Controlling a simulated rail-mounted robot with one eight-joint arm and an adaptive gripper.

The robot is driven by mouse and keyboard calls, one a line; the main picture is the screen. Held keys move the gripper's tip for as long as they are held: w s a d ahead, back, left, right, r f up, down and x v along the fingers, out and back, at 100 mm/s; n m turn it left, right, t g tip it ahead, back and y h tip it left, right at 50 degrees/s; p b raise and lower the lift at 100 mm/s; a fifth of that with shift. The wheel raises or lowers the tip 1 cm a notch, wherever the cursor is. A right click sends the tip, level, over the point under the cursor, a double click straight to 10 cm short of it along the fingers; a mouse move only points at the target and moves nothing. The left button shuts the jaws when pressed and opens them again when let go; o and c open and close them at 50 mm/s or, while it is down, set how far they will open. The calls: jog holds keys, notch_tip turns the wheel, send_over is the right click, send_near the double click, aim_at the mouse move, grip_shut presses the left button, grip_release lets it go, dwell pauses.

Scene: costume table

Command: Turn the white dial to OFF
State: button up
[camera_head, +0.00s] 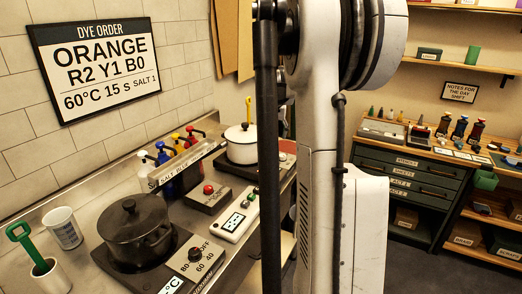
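A pale dial plate (183,267) marked OFF, 80, 60 and 40 sits at the front of the near hot plate (103,259). The knob (196,254) on it looks black, and its pointing direction is too small to tell. A lidded dark pot (133,236) stands on this plate. A white pot (241,153) stands on a second dark plate (234,170) farther back, partly hidden behind my arm. No white dial shows; any control at that second plate may be hidden by my arm. My gripper is not in view.
My arm blocks the picture's middle. Pump bottles (164,154), a red-button box (208,197) and a white device (238,216) crowd the counter. A cup with a green handle (47,277) and a white cup (64,229) stand left. A dye order sign (98,64) hangs above.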

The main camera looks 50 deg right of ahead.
aim_at(282, 155)
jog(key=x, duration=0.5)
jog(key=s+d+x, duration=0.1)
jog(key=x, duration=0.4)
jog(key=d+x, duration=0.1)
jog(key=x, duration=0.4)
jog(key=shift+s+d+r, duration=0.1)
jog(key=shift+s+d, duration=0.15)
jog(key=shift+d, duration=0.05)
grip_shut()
